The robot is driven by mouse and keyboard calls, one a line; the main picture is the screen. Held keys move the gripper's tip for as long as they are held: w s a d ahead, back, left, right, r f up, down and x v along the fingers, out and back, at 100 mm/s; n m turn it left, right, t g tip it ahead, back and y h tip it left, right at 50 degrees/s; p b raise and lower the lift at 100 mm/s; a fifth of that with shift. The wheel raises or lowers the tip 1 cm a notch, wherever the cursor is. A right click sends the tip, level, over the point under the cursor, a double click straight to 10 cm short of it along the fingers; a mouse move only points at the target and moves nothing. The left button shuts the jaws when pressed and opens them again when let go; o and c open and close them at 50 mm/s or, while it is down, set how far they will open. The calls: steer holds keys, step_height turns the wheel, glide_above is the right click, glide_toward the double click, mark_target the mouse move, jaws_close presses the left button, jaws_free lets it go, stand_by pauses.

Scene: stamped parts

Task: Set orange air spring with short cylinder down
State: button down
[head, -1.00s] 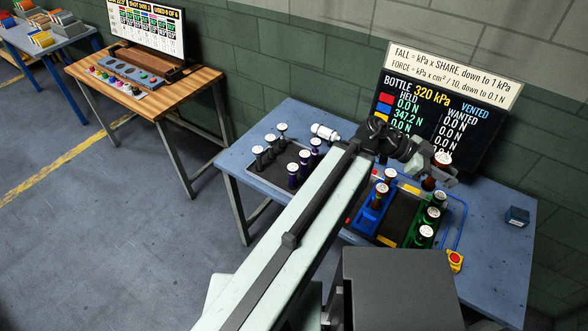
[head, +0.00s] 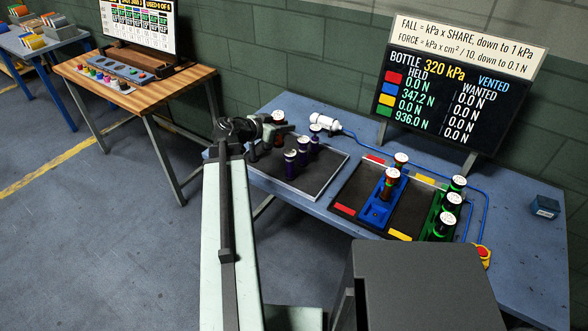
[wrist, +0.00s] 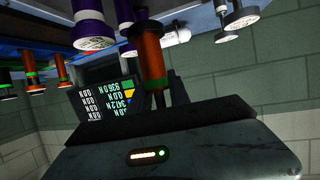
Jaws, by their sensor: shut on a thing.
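The orange air spring (head: 280,139) is in my gripper (head: 268,136), above the left dark tray (head: 325,178) and beside the purple springs. It has a white cap on top in the head view.
Several purple springs (head: 290,164) stand close by in the left tray; grey springs (wrist: 227,22) show in the wrist view. A white bottle (head: 324,122) lies behind. The right tray (head: 348,196) holds a blue rack (head: 377,212) with orange springs and a green rack (head: 437,222).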

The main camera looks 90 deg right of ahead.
steer(key=w+f, duration=0.1)
steer(key=w, duration=0.2)
steer(key=b, duration=1.1)
glide_above(278, 164)
steer(key=shift+n+h, duration=0.3)
step_height(278, 164, down, 11)
steer(key=shift+r, duration=0.4)
steer(key=shift+f, duration=0.1)
steer(key=c, duration=1.2)
jaws_free()
